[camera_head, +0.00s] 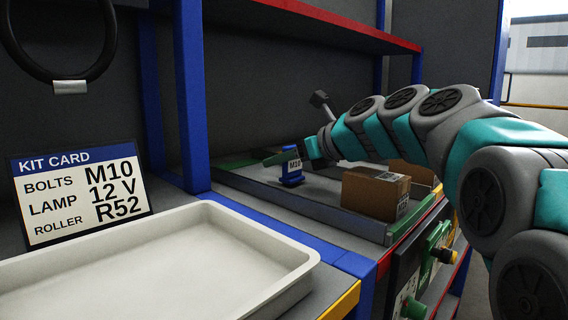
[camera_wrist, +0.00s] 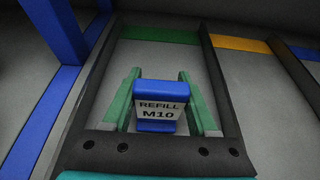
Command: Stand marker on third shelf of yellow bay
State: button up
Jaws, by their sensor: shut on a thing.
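The marker (camera_head: 291,170) is a small blue block with a white label reading "M10" and a foot at its base. In the wrist view the marker (camera_wrist: 158,88) reads "REFILL M10" and sits between the two green fingers of my gripper (camera_wrist: 160,80). In the head view my gripper (camera_head: 308,152) reaches in from the right and is shut on the marker, low over a grey shelf (camera_head: 340,214). I cannot tell whether the marker's foot touches the shelf. A green strip (camera_wrist: 160,36) and a yellow strip (camera_wrist: 240,45) show beyond, in the wrist view.
A cardboard box (camera_head: 375,192) stands on the same shelf, right of the marker. A red-edged shelf (camera_head: 330,24) hangs above, and a blue post (camera_head: 190,100) stands left. A kit card (camera_head: 82,192) and an empty white tray (camera_head: 150,268) are at the front left.

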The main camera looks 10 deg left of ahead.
jog(key=shift+f, duration=0.25)
jog(key=shift+f, duration=0.15)
jog(key=o, duration=1.3)
jog(key=shift+o, duration=0.2)
